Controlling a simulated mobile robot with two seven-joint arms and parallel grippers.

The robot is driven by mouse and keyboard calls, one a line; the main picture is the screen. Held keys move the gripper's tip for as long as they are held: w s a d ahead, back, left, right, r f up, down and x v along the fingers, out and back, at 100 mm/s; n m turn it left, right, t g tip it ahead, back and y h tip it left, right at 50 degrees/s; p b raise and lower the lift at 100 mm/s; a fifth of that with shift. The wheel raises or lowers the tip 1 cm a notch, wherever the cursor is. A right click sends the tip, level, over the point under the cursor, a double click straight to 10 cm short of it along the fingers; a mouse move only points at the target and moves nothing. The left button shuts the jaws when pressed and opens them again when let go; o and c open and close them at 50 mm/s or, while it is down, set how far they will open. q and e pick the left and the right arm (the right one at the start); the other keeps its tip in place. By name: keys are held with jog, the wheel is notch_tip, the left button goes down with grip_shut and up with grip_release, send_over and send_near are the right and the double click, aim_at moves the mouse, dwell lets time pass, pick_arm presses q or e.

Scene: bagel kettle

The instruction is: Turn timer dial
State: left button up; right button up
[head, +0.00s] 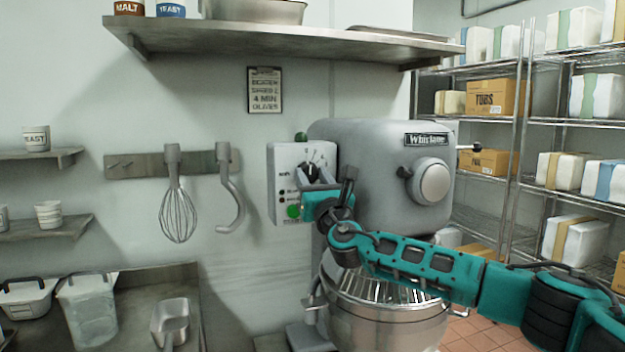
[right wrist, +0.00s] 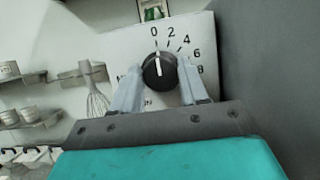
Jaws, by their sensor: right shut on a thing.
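The timer dial (right wrist: 159,71) is a round black knob with a white pointer line, on a pale panel numbered 0, 2, 4, 6, 8. Its pointer stands at about the 0 mark. In the head view the panel (head: 280,180) is on the left side of the grey mixer (head: 375,160), and my gripper partly covers the dial (head: 311,172). My right gripper (right wrist: 160,80) has its grey fingers on either side of the dial and is shut on it. The right arm reaches in from the right. My left gripper is not in view.
A green button (head: 293,211) sits low on the panel. A whisk (head: 175,205) and a dough hook (head: 233,195) hang on the wall to the left. The mixer bowl (head: 385,310) is below the arm. A shelf (head: 290,42) runs above.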

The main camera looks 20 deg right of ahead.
jog(key=shift+m+h, duration=0.4)
jog(key=shift+m, duration=0.1)
jog(key=shift+f+m+h, duration=0.1)
jog(key=shift+m+h, duration=0.3)
jog(key=shift+m, duration=0.6)
jog(key=m+h, duration=0.1)
jog(key=m, duration=0.2)
jog(key=shift+a+m+g+h+b, duration=0.1)
jog(key=shift+m+g+h+b, duration=0.2)
jog(key=shift+h+b, duration=0.1)
jog(key=m+g+h, duration=0.1)
jog(key=m+h, duration=0.1)
jog(key=m, duration=0.3)
jog(key=shift+m+g+h+p, duration=0.3)
jog(key=shift+m+h, duration=0.1)
jog(key=shift+m, duration=0.5)
jog(key=o, duration=1)
jog(key=shift+r, duration=0.2)
jog(key=shift+o, duration=0.2)
